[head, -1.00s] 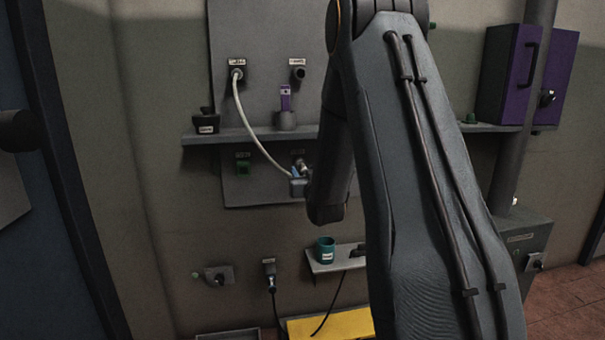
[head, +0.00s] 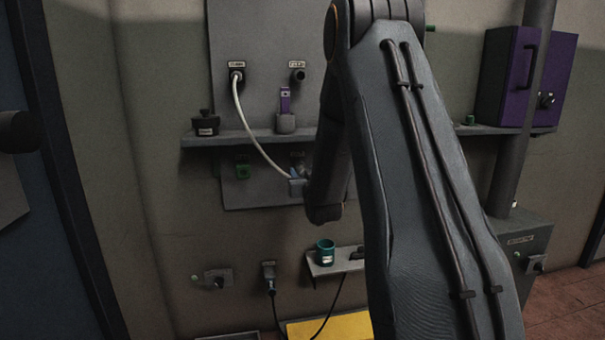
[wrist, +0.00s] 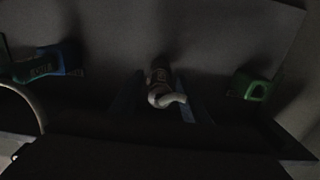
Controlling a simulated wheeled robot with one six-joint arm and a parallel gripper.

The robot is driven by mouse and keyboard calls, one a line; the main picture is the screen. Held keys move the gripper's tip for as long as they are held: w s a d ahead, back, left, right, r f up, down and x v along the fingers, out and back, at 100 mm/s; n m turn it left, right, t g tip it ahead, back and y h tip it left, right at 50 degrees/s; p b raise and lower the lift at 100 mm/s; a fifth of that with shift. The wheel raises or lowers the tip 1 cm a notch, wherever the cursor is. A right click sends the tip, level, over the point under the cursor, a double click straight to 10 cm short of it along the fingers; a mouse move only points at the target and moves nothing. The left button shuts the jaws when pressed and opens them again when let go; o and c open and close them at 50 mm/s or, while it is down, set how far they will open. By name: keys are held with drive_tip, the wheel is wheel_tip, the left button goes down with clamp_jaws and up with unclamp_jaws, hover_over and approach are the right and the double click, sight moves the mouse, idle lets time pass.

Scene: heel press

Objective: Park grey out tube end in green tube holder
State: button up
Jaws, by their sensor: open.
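The pale grey tube (head: 246,118) hangs from a labelled upper port on the wall panel and curves down to my gripper (head: 297,186) at the lower panel. The green tube holder (head: 242,170) is on the lower panel, left of my gripper. A green holder-like piece with an opening (wrist: 258,91) shows at right in the wrist view.
Below, a small shelf (head: 338,265) carries a teal mug (head: 325,254). The wrist view is dark.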

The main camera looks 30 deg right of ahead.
idle(0.5)
clamp_jaws()
drive_tip(key=p+v, duration=0.1)
drive_tip(key=v, duration=0.5)
drive_tip(key=shift+p, duration=0.4)
idle(0.9)
drive_tip(key=shift+s, duration=0.1)
idle(0.4)
drive_tip(key=w+a, duration=0.1)
drive_tip(key=a, duration=0.8)
drive_tip(key=w+a, duration=0.2)
drive_tip(key=a, duration=0.7)
drive_tip(key=shift+w+a, duration=0.35)
drive_tip(key=shift+a, duration=0.05)
idle(1.0)
drive_tip(key=shift+w, duration=0.1)
